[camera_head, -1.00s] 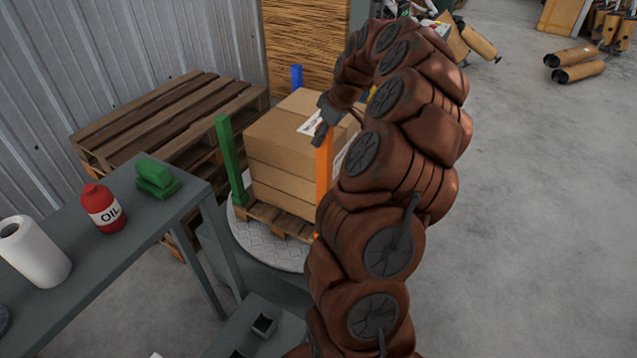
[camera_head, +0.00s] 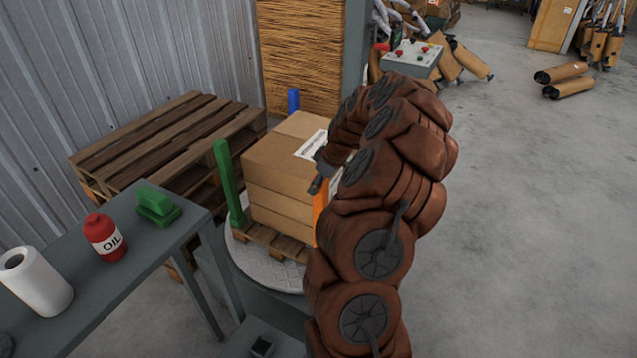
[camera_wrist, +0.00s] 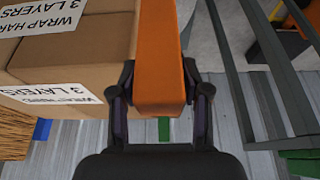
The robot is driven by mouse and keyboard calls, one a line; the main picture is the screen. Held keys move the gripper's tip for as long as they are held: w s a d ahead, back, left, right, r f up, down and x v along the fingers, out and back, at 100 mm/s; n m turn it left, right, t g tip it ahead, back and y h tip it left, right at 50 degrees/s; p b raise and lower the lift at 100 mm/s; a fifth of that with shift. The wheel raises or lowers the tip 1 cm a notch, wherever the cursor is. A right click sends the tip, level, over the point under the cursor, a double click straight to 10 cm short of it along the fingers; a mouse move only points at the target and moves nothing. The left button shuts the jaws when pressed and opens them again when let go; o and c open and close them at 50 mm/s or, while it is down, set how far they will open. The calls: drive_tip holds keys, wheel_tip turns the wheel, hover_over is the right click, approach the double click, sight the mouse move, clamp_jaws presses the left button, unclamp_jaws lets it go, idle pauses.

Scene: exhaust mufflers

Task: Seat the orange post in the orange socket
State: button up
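The orange post (camera_head: 320,212) stands upright at the front right corner of the box stack in the head view. Its lower part is hidden behind my arm. My gripper (camera_head: 320,178) is at its upper end. In the wrist view my gripper (camera_wrist: 160,95) has a finger on each side of the orange post (camera_wrist: 160,50) and is shut on it. The orange socket is not visible, so I cannot tell whether the post's foot is in it. A green post (camera_head: 229,185) and a blue post (camera_head: 293,101) stand at other corners.
Cardboard boxes (camera_head: 275,180) sit on a small pallet on a round plate (camera_head: 252,262), close beside the post. A grey table (camera_head: 130,270) with an oil bottle (camera_head: 105,236), paper roll and green item is at left. Wooden pallets (camera_head: 165,140) lie behind.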

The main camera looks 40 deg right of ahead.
drive_tip(key=shift+o, duration=1.1)
drive_tip(key=shift+r, duration=0.15)
drive_tip(key=b+v, duration=0.4)
drive_tip(key=v, duration=0.8)
drive_tip(key=s+a+r+g+y, duration=0.1)
drive_tip(key=s+a+r, duration=0.1)
drive_tip(key=a, duration=1.2)
drive_tip(key=s+a+r+g, duration=0.1)
drive_tip(key=a+r+g, duration=0.1)
drive_tip(key=a, duration=1.1)
drive_tip(key=s+a+f+m+g, duration=0.1)
drive_tip(key=s+a, duration=0.2)
drive_tip(key=s, duration=0.5)
drive_tip(key=s+a+f+m+g+h, duration=0.1)
drive_tip(key=s+a+f, duration=0.1)
drive_tip(key=s+a, duration=0.2)
drive_tip(key=s+a+f+m+g+h, duration=0.1)
drive_tip(key=s+a, duration=0.3)
drive_tip(key=s, duration=0.7)
drive_tip(key=shift+s+a+f, duration=0.2)
drive_tip(key=shift+s+f, duration=0.15)
drive_tip(key=shift+f, duration=0.4)
